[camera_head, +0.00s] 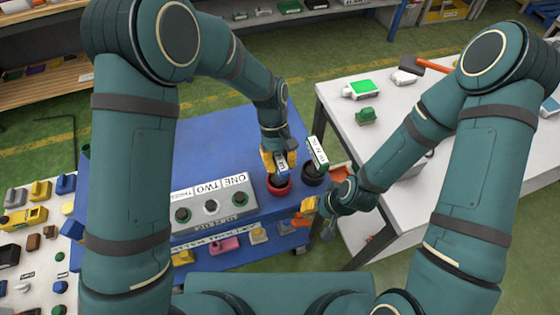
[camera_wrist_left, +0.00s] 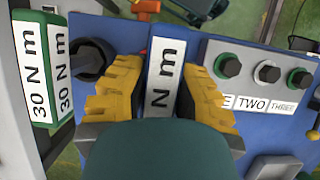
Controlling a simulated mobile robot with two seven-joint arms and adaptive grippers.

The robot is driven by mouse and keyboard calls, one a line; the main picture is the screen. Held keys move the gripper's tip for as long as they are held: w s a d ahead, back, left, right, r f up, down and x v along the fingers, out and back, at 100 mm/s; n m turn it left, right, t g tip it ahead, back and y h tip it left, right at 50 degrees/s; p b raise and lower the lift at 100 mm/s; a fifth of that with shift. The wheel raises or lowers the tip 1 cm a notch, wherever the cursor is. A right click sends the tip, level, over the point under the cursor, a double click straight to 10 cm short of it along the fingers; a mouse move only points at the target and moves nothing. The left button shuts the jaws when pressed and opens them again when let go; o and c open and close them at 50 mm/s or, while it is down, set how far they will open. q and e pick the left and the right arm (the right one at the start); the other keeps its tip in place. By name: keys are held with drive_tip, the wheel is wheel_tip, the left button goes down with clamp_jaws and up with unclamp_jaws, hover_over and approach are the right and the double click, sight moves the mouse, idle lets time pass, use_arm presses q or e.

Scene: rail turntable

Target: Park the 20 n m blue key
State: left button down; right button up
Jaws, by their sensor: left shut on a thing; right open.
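The blue key (camera_head: 281,163) has a white label; in the left wrist view the blue key (camera_wrist_left: 163,70) shows "N m", its number hidden. My left gripper (camera_head: 273,159) is shut on it, with yellow fingers on either side in the left wrist view (camera_wrist_left: 160,95). The key is over a red round holder (camera_head: 279,188) on the blue bench; I cannot tell whether its lower end is inside. My right gripper (camera_head: 320,208) is open and empty, low and to the right, near the bench's edge.
A green key (camera_head: 318,152), labelled 30 N m in the left wrist view (camera_wrist_left: 45,70), stands at a dark round holder (camera_head: 313,175) beside the red one. A ONE, TWO, THREE button panel (camera_head: 212,203) is to the left. A white table (camera_head: 385,150) stands to the right.

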use_arm(q)
drive_tip(key=shift+f+b, duration=0.55)
drive_tip(key=shift+f, duration=0.35)
drive_tip(key=c, duration=0.8)
unclamp_jaws()
drive_tip(key=v, duration=1.2)
drive_tip(key=shift+r, duration=0.1)
